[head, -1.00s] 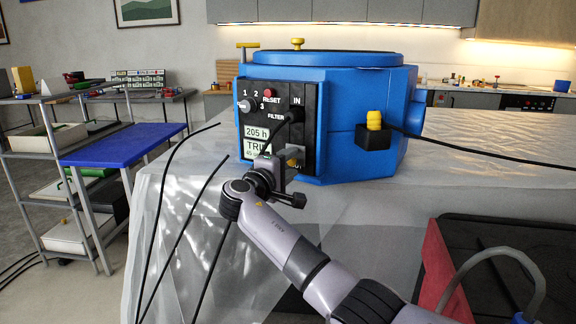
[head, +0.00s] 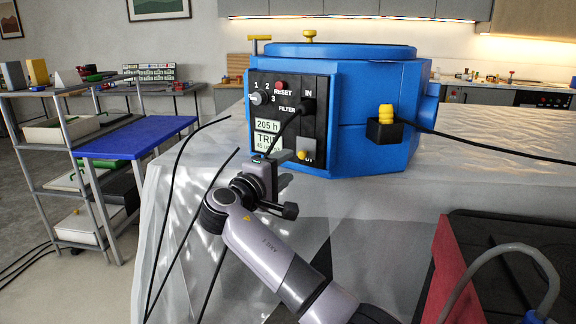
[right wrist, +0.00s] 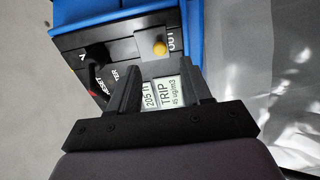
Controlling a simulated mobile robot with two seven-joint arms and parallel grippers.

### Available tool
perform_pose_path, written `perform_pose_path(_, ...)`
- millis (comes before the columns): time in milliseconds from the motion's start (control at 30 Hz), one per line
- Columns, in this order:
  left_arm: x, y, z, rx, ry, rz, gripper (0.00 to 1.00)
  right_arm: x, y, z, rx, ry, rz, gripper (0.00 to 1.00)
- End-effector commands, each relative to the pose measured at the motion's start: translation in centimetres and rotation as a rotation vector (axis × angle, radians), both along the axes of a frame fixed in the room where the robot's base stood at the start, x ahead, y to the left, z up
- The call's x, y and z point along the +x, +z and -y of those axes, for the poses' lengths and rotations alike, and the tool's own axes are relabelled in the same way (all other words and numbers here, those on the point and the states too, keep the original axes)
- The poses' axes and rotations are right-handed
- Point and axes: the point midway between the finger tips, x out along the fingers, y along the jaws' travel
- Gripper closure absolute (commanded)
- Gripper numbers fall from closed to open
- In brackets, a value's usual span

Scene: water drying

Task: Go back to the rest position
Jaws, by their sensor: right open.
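My right gripper (head: 284,163) is in front of the lower part of a blue machine's (head: 378,78) black control panel (head: 320,100). It is open, with nothing between its fingers. In the right wrist view the two fingers (right wrist: 160,88) stand apart, and the panel's displays reading 205 h and TRIP (right wrist: 165,95) show between them. The panel has a grey knob (head: 256,99), a red reset button (head: 281,85) and a yellow knob (head: 302,155) near OUT. My left gripper is not in view.
The machine stands on a table with a pale sheet (head: 480,180). Black cables (head: 190,200) hang at the table's left end. A shelf cart with a blue top (head: 140,137) stands at the left. A black case with a red side (head: 437,265) is at the lower right.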

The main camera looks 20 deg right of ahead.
Motion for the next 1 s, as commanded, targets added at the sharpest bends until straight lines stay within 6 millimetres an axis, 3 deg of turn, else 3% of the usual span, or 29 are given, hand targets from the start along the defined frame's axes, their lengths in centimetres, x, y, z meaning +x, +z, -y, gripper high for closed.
perform_pose_path(467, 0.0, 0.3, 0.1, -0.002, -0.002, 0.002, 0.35, 0.0, -0.6, 0.0, 0.01, 0.01, -0.008, 0.51)
perform_pose_path(567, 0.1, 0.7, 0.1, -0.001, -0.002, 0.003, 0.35, 0.0, -3.1, -0.1, 0.05, 0.053, -0.038, 0.51)
perform_pose_path(733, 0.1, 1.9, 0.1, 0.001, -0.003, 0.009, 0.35, -1.0, -11.1, -0.7, 0.212, 0.19, -0.114, 0.51)
perform_pose_path(1000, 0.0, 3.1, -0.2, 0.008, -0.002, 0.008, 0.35, -5.8, -22.0, -2.3, 0.512, 0.359, -0.179, 0.51)
